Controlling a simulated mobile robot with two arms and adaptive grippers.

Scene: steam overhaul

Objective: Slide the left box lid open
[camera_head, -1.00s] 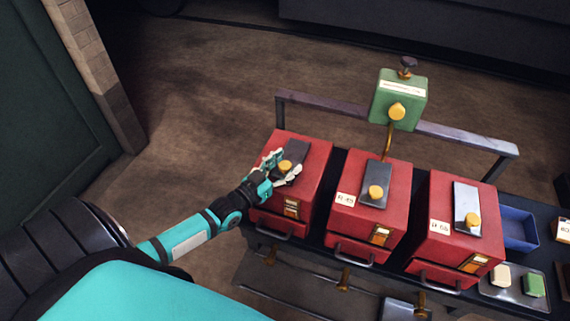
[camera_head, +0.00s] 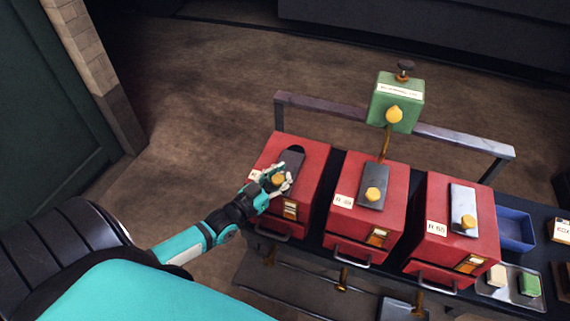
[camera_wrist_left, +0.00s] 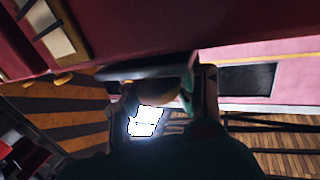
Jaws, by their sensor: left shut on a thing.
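The left red box (camera_head: 312,176) stands at the left end of a row of three. Its dark grey lid (camera_head: 293,160) lies on the top face, with a round yellow knob (camera_head: 278,180). A rounded dark opening (camera_head: 296,149) shows behind the lid's far end. My left gripper (camera_head: 279,181) is shut on the knob, with one finger on each side. In the left wrist view the knob (camera_wrist_left: 165,96) sits between the fingers, dim and partly hidden. My right gripper is not in view.
The middle red box (camera_head: 350,216) and right red box (camera_head: 437,247) have their own lids and knobs. A green box (camera_head: 395,103) on a stand rises behind them. A grey rail (camera_head: 335,107) runs along the back. A blue bin (camera_head: 514,230) and a small tray (camera_head: 512,295) lie at right.

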